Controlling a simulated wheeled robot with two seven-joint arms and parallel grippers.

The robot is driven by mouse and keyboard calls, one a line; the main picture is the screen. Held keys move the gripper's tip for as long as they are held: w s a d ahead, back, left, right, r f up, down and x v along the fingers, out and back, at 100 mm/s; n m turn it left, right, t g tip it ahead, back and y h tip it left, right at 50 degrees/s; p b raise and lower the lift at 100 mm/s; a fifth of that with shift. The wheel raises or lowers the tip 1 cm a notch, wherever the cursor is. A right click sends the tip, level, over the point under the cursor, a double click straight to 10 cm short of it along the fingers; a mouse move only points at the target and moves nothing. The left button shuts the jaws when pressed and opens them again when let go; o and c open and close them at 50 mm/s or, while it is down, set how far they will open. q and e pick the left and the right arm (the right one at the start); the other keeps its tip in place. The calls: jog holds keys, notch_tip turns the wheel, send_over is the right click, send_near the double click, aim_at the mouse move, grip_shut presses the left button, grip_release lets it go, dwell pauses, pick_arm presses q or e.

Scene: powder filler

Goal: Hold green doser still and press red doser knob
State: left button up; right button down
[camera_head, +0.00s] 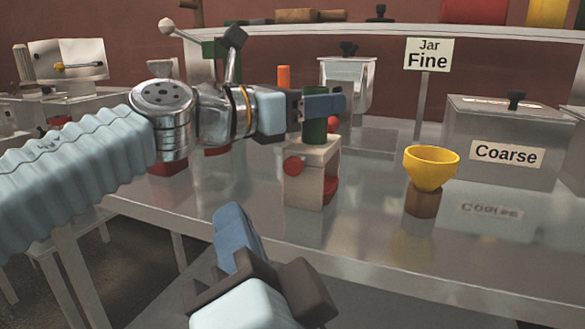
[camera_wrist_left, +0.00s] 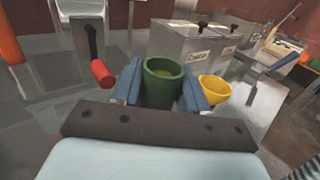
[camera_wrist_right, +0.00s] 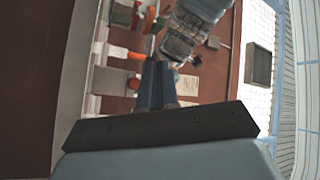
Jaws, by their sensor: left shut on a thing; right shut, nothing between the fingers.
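My left gripper (camera_head: 322,104) is shut on the green doser (camera_head: 314,132), an upright open-topped cylinder on a pale block-shaped body (camera_head: 308,170). In the left wrist view the green doser (camera_wrist_left: 162,82) sits between the two blue fingers. A round red knob (camera_head: 292,166) is on the near face of the body, with more red parts at its right side. The left wrist view shows a red handle (camera_wrist_left: 102,72) on a dark lever beside the doser. My right gripper (camera_head: 236,238) is shut and empty, in front of the table edge, apart from the doser; its fingers (camera_wrist_right: 157,84) meet in the right wrist view.
A yellow funnel (camera_head: 431,167) on a brown wooden block (camera_head: 423,200) stands right of the doser. The Coarse bin (camera_head: 505,142) and Jar Fine sign (camera_head: 428,56) are behind it. An orange post (camera_head: 284,76) rises behind my left gripper. The table front (camera_head: 350,245) is clear.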

jog(key=shift+w, duration=0.1)
send_near(286, 170)
jog(key=w+a+r, duration=0.1)
jog(key=w+a, duration=0.3)
jog(key=shift+a+r, duration=0.2)
jog(key=shift+r, duration=0.2)
jog(key=shift+w, duration=0.2)
dwell(1.6)
jog(key=shift+w+d, duration=0.15)
jog(key=shift+w, duration=0.1)
jog(key=shift+w+d, duration=0.2)
jog(key=shift+w, duration=0.35)
jog(key=shift+w+d, duration=0.15)
jog(key=shift+w, duration=0.35)
dwell(1.1)
jog(key=shift+s, duration=0.1)
jog(key=shift+s+a, duration=0.25)
jog(key=shift+s, duration=0.45)
jog(key=shift+s+a, duration=0.25)
jog(key=shift+s, duration=0.45)
jog(key=shift+s+a, duration=0.3)
jog(key=shift+s, duration=0.5)
jog(key=shift+s+a, duration=0.25)
jog(key=shift+s, duration=0.5)
jog(key=shift+s+a, duration=0.3)
jog(key=shift+s, duration=0.5)
